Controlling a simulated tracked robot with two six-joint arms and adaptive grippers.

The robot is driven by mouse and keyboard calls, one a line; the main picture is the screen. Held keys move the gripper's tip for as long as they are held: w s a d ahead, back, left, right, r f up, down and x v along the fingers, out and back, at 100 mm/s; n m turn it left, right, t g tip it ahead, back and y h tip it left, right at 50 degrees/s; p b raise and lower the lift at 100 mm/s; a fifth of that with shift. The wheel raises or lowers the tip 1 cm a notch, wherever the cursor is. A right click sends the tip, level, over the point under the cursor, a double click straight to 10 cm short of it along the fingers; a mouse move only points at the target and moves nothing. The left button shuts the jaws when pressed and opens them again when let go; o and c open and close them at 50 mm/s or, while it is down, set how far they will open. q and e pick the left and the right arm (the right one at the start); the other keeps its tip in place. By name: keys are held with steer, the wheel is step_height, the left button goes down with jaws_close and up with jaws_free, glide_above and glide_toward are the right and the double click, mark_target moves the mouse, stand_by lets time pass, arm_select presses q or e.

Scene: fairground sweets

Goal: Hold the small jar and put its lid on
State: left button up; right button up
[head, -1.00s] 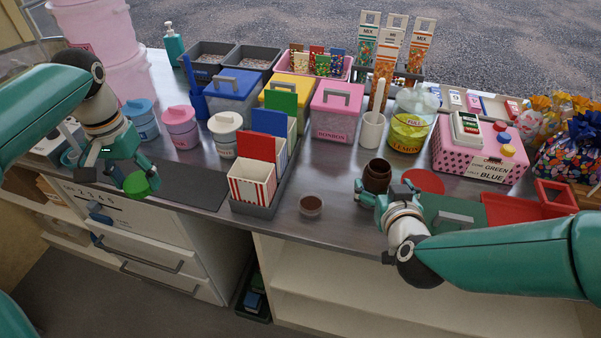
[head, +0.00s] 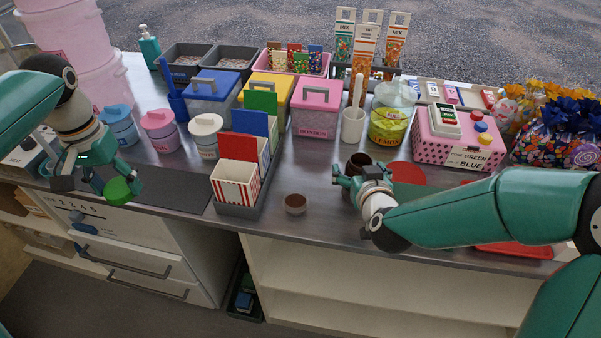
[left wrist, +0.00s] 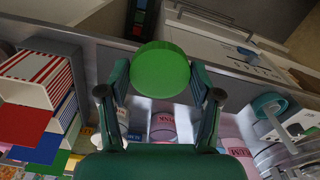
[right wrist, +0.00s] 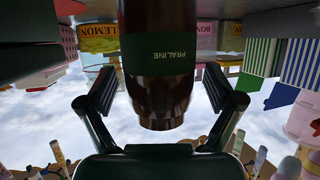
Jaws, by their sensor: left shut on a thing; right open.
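The small jar (right wrist: 160,95) is dark brown with a dark green band reading PRALINE. It stands on the counter right of centre in the head view (head: 371,162), partly hidden by my right gripper (head: 361,177). In the right wrist view my right gripper (right wrist: 157,92) is open, one finger on each side of the jar, with gaps showing beside it. A round green lid (left wrist: 160,70) is in the fingers of my left gripper (left wrist: 160,82), which is shut on it. In the head view the lid (head: 122,190) is near the counter's front edge at left.
A tray of striped boxes (head: 236,209) stands between my grippers.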

steer(key=shift+c, duration=0.3)
steer(key=c, duration=1.6)
steer(key=shift+o, duration=0.2)
steer(key=shift+r, duration=0.1)
arm_select(q)
steer(key=shift+r, duration=0.2)
arm_select(e)
steer(key=shift+w+r, duration=0.1)
steer(key=shift+r, duration=0.65)
arm_select(q)
step_height(320, 180, up, 7)
steer(key=p, duration=0.7)
steer(key=shift+r, duration=0.1)
arm_select(e)
step_height(320, 180, up, 18)
steer(key=shift+r, duration=0.25)
